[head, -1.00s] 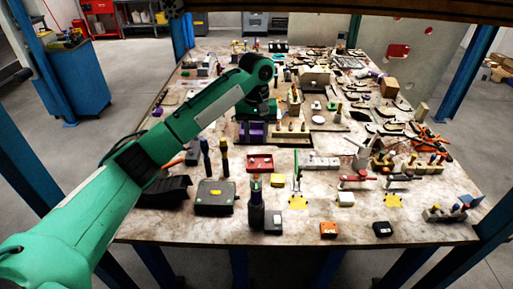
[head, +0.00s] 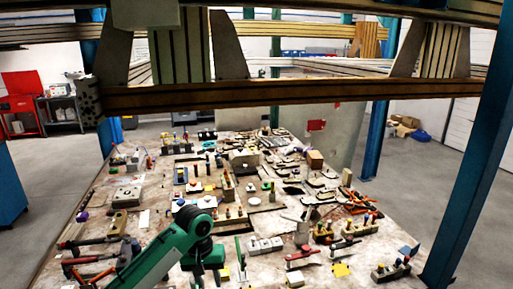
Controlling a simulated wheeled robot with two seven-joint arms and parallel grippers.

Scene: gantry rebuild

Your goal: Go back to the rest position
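My green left arm (head: 165,250) comes in at the bottom of the head view, bent at a rounded joint over the near part of the workbench (head: 265,282). My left gripper (head: 206,276) points down below that joint at the bottom edge. It is small and dark there, and I cannot see whether its fingers are open or shut. I see nothing clearly held. My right arm and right gripper are not in the picture.
Tools and small parts crowd the bench, with a red-handled clamp (head: 302,256) and a block with colored pegs (head: 391,270) right of my arm. A wooden gantry beam (head: 290,96) crosses above. A blue post (head: 478,170) stands at right.

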